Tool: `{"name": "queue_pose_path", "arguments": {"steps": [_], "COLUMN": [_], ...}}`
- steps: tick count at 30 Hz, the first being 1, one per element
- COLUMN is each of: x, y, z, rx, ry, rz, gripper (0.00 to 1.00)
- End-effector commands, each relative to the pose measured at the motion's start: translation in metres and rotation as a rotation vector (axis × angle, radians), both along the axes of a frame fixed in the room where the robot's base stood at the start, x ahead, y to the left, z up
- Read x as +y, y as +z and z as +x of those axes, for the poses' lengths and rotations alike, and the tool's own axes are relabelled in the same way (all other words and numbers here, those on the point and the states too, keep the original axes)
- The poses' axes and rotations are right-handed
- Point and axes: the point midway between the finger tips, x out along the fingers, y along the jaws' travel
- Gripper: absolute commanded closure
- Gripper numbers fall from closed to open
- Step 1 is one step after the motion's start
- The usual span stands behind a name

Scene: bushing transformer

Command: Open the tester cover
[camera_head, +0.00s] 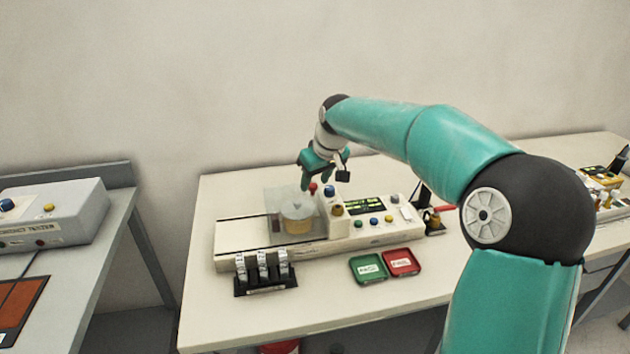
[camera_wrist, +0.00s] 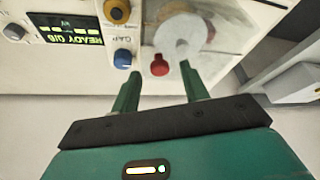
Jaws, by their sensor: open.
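The tester (camera_head: 370,232) is a long cream box on the white table. Its clear cover (camera_head: 279,203) stands over a round, pale yellow part (camera_head: 297,221) and looks closed. In the wrist view the clear cover (camera_wrist: 222,32) is at upper right. A red knob (camera_wrist: 159,65) sits beside the cover, and it also shows in the head view (camera_head: 312,188). My gripper (camera_head: 321,181) is open and empty above the back of the tester, near the knob. In the wrist view the red knob shows between and beyond the tips of my gripper (camera_wrist: 161,85).
A blue button (camera_wrist: 122,59), a yellow knob (camera_wrist: 117,10) and a lit display (camera_wrist: 65,30) are close by. Green (camera_head: 368,268) and red (camera_head: 402,262) trays and a black rack (camera_head: 264,284) stand in front. The wall is behind.

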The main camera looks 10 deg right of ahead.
Motion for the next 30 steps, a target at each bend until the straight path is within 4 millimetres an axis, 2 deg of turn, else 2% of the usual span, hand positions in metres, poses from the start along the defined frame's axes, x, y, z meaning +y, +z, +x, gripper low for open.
{"name": "queue_pose_path", "arguments": {"steps": [4,12,18,19,26,30], "x": [0.002,0.002,0.002,0.002,0.007,0.029], "y": [-0.009,-0.01,-0.01,-0.01,-0.009,-0.009], "z": [0.005,0.006,0.006,0.006,0.006,0.006], "rx": [0.0,-0.001,-0.001,-0.001,-0.001,-0.001], "ry": [0.002,0.001,0.001,0.001,0.003,0.007], "rz": [-0.001,0.0,0.0,0.0,-0.001,-0.002], "gripper": [0.55,0.57,0.97,1.0,1.0,1.0]}}
